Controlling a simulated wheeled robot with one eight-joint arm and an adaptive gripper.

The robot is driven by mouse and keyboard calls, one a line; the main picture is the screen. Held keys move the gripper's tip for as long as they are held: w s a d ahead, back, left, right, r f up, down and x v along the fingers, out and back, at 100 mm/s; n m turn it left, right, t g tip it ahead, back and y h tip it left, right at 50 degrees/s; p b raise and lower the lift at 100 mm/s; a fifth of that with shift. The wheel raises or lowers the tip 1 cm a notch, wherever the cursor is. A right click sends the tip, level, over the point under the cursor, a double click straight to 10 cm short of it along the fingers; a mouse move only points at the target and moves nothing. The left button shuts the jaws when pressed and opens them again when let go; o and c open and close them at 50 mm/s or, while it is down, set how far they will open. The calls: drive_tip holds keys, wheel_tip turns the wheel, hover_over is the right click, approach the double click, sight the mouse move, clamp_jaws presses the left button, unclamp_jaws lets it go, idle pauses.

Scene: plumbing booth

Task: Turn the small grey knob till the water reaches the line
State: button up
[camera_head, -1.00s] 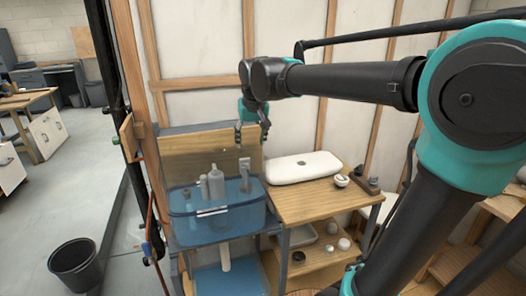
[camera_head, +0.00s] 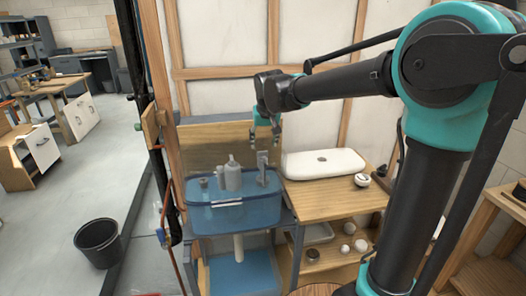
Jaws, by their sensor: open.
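A clear blue tank (camera_head: 205,218) stands on a bench against the wooden back panel. A taller grey fitting (camera_head: 262,169) stands at the tank's right. Which part is the small grey knob, I cannot tell. My gripper (camera_head: 275,142) is open, pointing down just above and slightly right of the taller fitting. It looks empty; contact cannot be judged.
A white drain pipe (camera_head: 239,247) hangs under the tank. A black bucket (camera_head: 99,243) stands on the floor at left.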

sight(263, 152)
drive_tip(key=shift+x, duration=2.75)
drive_tip(key=shift+c, duration=0.3)
drive_tip(key=c, duration=1.1)
drive_tip(key=shift+d+n+g+y, duration=0.1)
drive_tip(key=shift+n+g+y, duration=0.2)
drive_tip(key=shift+n, duration=0.7)
drive_tip(key=shift+d+n+g+y, duration=0.1)
drive_tip(key=shift+n+y, duration=0.3)
drive_tip(key=shift+n, duration=0.6)
drive_tip(key=o, duration=1.2)
drive_tip(key=shift+c, duration=0.2)
drive_tip(key=shift+r, duration=0.15)
drive_tip(key=v, duration=1.1)
drive_tip(key=shift+s+r, duration=0.2)
drive_tip(key=shift+r, duration=0.15)
